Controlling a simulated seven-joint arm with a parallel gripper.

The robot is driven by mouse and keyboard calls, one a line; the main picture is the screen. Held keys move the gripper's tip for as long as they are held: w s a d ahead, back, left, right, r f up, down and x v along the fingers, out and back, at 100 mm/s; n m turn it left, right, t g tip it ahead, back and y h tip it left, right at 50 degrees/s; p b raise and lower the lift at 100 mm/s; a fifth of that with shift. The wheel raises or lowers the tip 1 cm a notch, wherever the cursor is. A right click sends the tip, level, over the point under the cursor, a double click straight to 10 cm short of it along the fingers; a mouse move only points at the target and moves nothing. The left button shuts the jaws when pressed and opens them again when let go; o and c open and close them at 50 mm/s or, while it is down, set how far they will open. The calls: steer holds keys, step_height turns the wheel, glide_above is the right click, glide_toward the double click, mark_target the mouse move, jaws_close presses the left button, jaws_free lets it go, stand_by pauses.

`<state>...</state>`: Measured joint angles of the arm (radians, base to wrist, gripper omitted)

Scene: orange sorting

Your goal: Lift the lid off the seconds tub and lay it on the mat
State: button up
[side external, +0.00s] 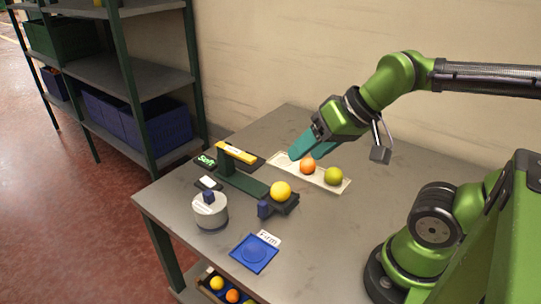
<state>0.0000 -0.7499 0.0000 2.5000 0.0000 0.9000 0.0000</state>
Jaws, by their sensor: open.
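A round white tub (210,214) stands near the left front edge of the table. A lid with a dark blue knob (208,196) sits on top of it. A label shows on its side, too small to read. A flat blue mat (254,254) with a round mark lies on the table to the right of the tub and nearer the front, with a white card reading "Firm" beside it. My gripper (304,152) has teal fingers and is open and empty. It is above the cream tray's left part, behind and to the right of the tub, well apart from the lid.
A cream tray (335,188) holds an orange fruit (308,165) and a green fruit (333,176). A yellow-orange fruit (281,191) sits on a dark stand right of the tub. A green device with a yellow bar (237,153) stands behind the tub. The table's right middle is clear.

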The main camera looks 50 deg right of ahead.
steer(key=o, duration=0.7)
steer(key=shift+o, duration=0.2)
steer(key=shift+f, duration=0.1)
steer(key=n+g+h, duration=0.2)
steer(key=n+g, duration=0.2)
steer(key=g, duration=0.3)
glide_above(208, 192)
steer(key=f, duration=1.1)
steer(key=shift+s+a, duration=0.25)
steer(key=shift+w+d+f, duration=0.1)
steer(key=shift+f, duration=1.4)
steer(key=shift+w+d+f, duration=0.1)
steer(key=shift+f, duration=1.4)
